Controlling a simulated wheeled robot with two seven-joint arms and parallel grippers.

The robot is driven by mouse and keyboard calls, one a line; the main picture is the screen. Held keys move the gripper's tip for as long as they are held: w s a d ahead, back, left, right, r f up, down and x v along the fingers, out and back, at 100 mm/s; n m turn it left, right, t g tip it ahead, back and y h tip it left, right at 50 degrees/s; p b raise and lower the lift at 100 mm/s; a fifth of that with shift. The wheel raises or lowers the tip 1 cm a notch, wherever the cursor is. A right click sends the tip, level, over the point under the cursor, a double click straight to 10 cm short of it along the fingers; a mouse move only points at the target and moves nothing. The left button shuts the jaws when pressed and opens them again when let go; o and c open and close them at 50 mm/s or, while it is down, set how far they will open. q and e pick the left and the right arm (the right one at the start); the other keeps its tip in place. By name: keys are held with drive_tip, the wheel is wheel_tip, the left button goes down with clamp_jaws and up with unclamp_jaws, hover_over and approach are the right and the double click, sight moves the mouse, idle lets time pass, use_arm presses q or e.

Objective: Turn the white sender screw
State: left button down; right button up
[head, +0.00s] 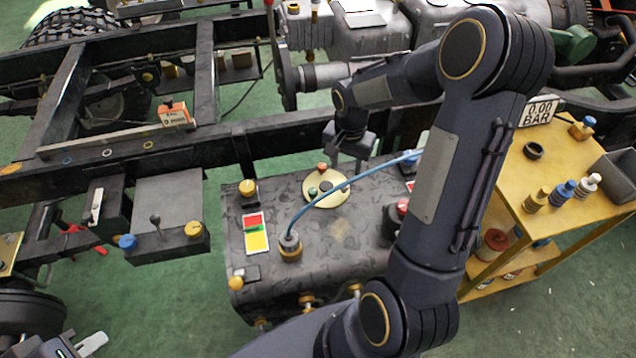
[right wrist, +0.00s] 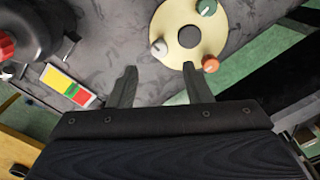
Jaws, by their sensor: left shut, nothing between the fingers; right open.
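A cream round sender plate (head: 325,203) sits on top of the dark mottled tank. In the right wrist view, the plate (right wrist: 222,35) carries a white screw (right wrist: 159,47), a green screw (right wrist: 207,8) and an orange screw (right wrist: 211,63) around a dark centre. My right gripper (right wrist: 159,69) is open, its fingertips pointing at the plate, with the white screw just beyond and between them. In the head view, my right gripper (head: 347,164) is above the plate's far right side; whether it touches is unclear. My left gripper (head: 95,343) is shut and empty at the bottom left.
A blue hose (head: 345,183) arches over the tank (head: 340,255) near the plate. A red knob (head: 402,206) stands on the tank's right. A yellow cart (head: 510,180) with fittings stands right. Black chassis rails (head: 150,155) lie behind.

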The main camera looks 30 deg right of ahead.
sight(344, 184)
wheel_tip(344, 184, down, 8)
drive_tip(key=shift+r+b, duration=0.25)
drive_tip(key=shift+b, duration=0.15)
clamp_jaws()
